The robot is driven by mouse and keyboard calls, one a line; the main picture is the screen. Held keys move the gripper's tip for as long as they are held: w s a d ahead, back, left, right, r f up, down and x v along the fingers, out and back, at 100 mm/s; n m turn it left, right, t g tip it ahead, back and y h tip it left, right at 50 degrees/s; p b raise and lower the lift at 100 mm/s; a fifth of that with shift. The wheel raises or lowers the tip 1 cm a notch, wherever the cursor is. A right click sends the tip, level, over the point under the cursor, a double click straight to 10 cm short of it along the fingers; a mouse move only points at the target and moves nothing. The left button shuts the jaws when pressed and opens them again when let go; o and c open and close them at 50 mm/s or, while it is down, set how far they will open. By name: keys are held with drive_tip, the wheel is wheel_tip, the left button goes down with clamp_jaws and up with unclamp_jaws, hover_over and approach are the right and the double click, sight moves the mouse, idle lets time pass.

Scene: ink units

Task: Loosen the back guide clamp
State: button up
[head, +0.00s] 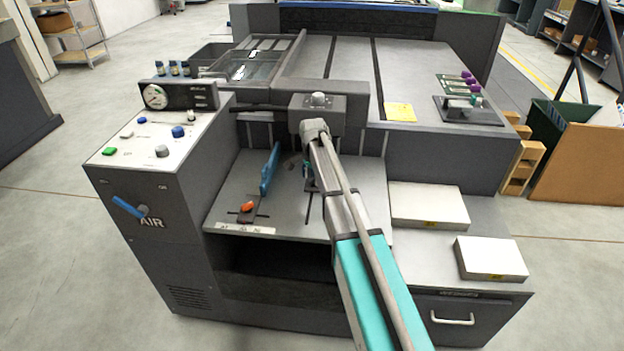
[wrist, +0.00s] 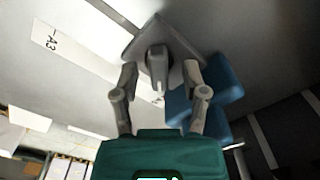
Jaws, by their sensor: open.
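In the wrist view a grey clamp lever (wrist: 157,62) stands on a grey plate, with a blue guide piece (wrist: 215,85) beside it to the right. My gripper (wrist: 160,76) is open, with one finger on each side of the lever. I cannot tell whether the fingers touch it. In the head view my gripper (head: 308,178) is low over the grey bed, partly hidden by my arm, which also hides this clamp. A blue upright guide (head: 269,170) stands left of it, with an orange-topped clamp (head: 247,207) in front.
A control panel (head: 160,135) with knobs and a gauge stands left of the bed (head: 350,175). Two white paper stacks (head: 428,204) (head: 490,258) lie to the right. A label strip (wrist: 70,48) marked A3 lies near the clamp. A machine block (head: 345,105) overhangs the bed's rear.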

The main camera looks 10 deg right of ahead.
clamp_jaws()
drive_tip(key=shift+a, duration=0.1)
drive_tip(key=shift+n, duration=0.4)
drive_tip(key=n, duration=1.2)
drive_tip(key=shift+n, duration=0.3)
drive_tip(key=n, duration=0.4)
drive_tip(key=shift+n, duration=0.3)
drive_tip(key=shift+w, duration=0.1)
